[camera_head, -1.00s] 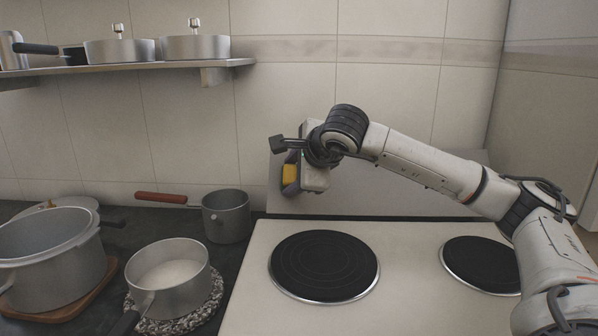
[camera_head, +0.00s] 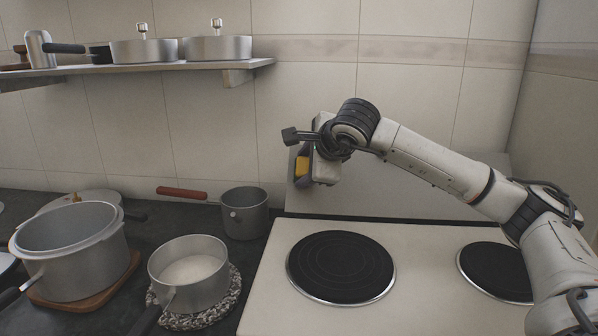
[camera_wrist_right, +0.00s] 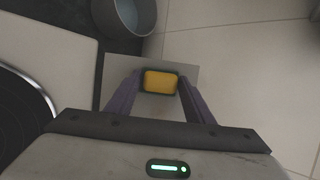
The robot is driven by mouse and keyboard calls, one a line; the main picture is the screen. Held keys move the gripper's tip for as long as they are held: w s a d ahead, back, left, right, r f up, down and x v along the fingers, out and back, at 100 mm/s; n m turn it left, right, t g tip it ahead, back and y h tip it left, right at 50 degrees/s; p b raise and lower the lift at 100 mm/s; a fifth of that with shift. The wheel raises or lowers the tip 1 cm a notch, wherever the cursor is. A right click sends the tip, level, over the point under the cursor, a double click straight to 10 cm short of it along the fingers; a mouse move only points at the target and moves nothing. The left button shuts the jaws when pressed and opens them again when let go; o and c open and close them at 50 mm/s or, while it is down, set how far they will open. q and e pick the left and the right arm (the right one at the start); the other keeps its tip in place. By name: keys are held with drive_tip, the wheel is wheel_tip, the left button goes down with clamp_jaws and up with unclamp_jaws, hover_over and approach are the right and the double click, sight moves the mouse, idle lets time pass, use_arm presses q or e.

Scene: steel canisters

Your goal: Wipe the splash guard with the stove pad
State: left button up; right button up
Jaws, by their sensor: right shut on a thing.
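The splash guard (camera_head: 430,200) is the plain grey panel standing along the back of the stove. The stove pad (camera_head: 302,166) is a small yellow block with a dark edge, in front of the panel's left end. My right gripper (camera_head: 304,160) is shut on the pad. In the right wrist view the pad (camera_wrist_right: 160,82) sits between two purple fingers, with the splash guard (camera_wrist_right: 122,68) behind it. I cannot tell whether the pad touches the panel. My right forearm hides part of the panel. My left gripper is not in view.
The stove top (camera_head: 420,250) has two black hotplates, the nearer one (camera_head: 341,267) bare. A small pot (camera_head: 244,212) with a red handle stands left of the stove. More pots stand farther left, and a shelf (camera_head: 150,68) with lidded pots hangs above.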

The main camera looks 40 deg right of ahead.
drive_tip(key=shift+s+d+f+b, duration=0.15)
drive_tip(key=shift+s+d+b, duration=0.5)
drive_tip(key=shift+s, duration=0.25)
drive_tip(key=shift+s+d+f+b, duration=0.1)
drive_tip(key=shift+s+d+b, duration=0.25)
drive_tip(key=shift+d+b, duration=0.1)
drive_tip(key=shift+s+d+b, duration=0.6)
drive_tip(key=shift+s+b, duration=0.25)
drive_tip(key=shift+b, duration=0.1)
drive_tip(key=shift+s+d, duration=0.15)
drive_tip(key=shift+s, duration=0.1)
drive_tip(key=s+b, duration=0.1)
drive_tip(key=d+b, duration=0.1)
drive_tip(key=b, duration=0.1)
drive_tip(key=shift+s+d+f, duration=0.2)
drive_tip(key=shift+s+d, duration=0.1)
drive_tip(key=shift+s, duration=0.05)
drive_tip(key=shift+s+d+r+b, duration=0.1)
drive_tip(key=shift+s+d+b, duration=0.3)
drive_tip(key=shift+s+b, duration=0.15)
drive_tip(key=shift+r, duration=0.1)
